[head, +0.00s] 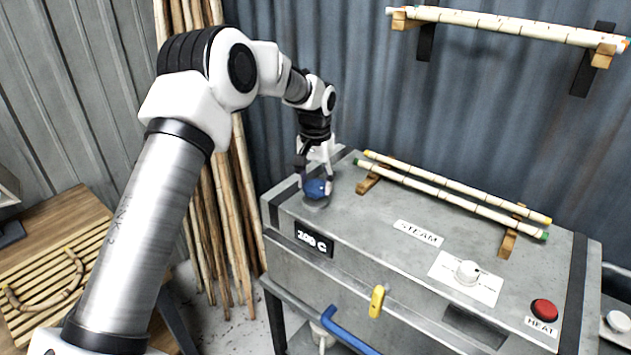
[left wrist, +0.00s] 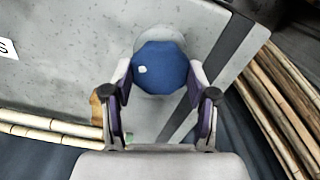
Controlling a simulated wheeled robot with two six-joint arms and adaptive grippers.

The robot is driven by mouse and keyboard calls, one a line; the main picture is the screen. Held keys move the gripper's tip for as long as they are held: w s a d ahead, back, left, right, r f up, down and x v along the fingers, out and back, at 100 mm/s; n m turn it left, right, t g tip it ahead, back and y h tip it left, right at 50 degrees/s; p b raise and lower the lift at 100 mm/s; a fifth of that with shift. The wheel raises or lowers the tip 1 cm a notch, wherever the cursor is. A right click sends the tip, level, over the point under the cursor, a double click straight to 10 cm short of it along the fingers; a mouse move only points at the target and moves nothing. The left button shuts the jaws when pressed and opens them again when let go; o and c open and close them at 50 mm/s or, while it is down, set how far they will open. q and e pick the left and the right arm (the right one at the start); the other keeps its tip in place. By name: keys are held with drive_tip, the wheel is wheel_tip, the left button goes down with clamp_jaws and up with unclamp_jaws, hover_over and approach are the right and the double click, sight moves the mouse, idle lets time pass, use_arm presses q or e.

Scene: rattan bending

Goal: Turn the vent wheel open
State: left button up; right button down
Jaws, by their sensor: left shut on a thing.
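The blue vent wheel (head: 318,188) sits on top at the left end of the grey steam box (head: 350,222). It has several flat sides, and in the left wrist view the wheel (left wrist: 161,68) shows a small white mark left of its middle. My left gripper (head: 315,178) points down over the wheel with its fingers on either side of it. In the left wrist view the gripper (left wrist: 161,82) is shut on the wheel. My right gripper is not in view.
Two rattan poles (head: 455,188) lie on wooden rests along the box's back. A white knob (head: 467,271), a red HEAT button (head: 544,310), a yellow latch (head: 377,300) and a blue handle (head: 348,332) are to the right. Tall canes (head: 226,225) lean at the left.

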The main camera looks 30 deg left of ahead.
use_arm(q)
drive_tip(key=m, duration=0.4)
drive_tip(key=shift+s+f+m, duration=0.15)
drive_tip(key=shift+f+m, duration=0.05)
drive_tip(key=shift+m, duration=0.1)
drive_tip(key=m, duration=0.3)
drive_tip(key=shift+m, duration=0.3)
drive_tip(key=m, duration=0.3)
drive_tip(key=shift+m, duration=2.2)
drive_tip(key=o, duration=1.1)
drive_tip(key=shift+o, duration=0.3)
drive_tip(key=shift+r, duration=0.2)
